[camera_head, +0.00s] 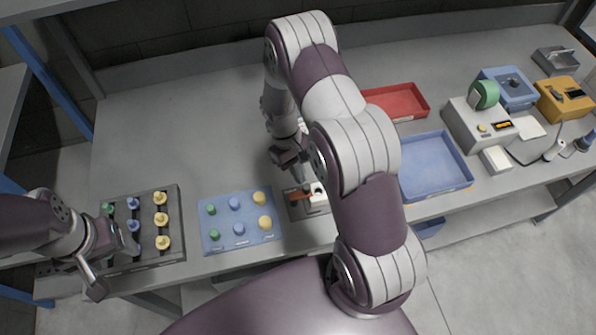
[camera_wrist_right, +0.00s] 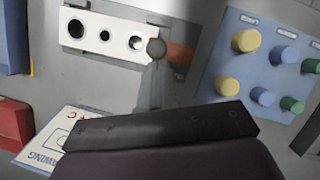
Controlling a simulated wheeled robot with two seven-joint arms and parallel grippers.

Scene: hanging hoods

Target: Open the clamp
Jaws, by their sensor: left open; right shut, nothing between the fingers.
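The clamp (camera_head: 301,195) has an orange-red handle beside a white piece, on a small grey plate in front of my right arm. In the right wrist view the orange handle (camera_wrist_right: 180,53) lies beside a white bar with round holes (camera_wrist_right: 105,35). A dark round spot sits where the two meet. My right gripper (camera_head: 301,177) is shut and empty, just behind and above the handle; I cannot tell whether it touches it. My left gripper (camera_head: 116,265) is open at the front left, over the dark peg rack (camera_head: 175,215). My right arm hides part of the plate.
A blue board (camera_head: 240,221) with coloured knobs lies left of the clamp. A red tray (camera_head: 400,103) and a blue tray (camera_head: 432,165) are to the right. Several devices, including a white box (camera_head: 475,125), stand further right. The table's back left is clear.

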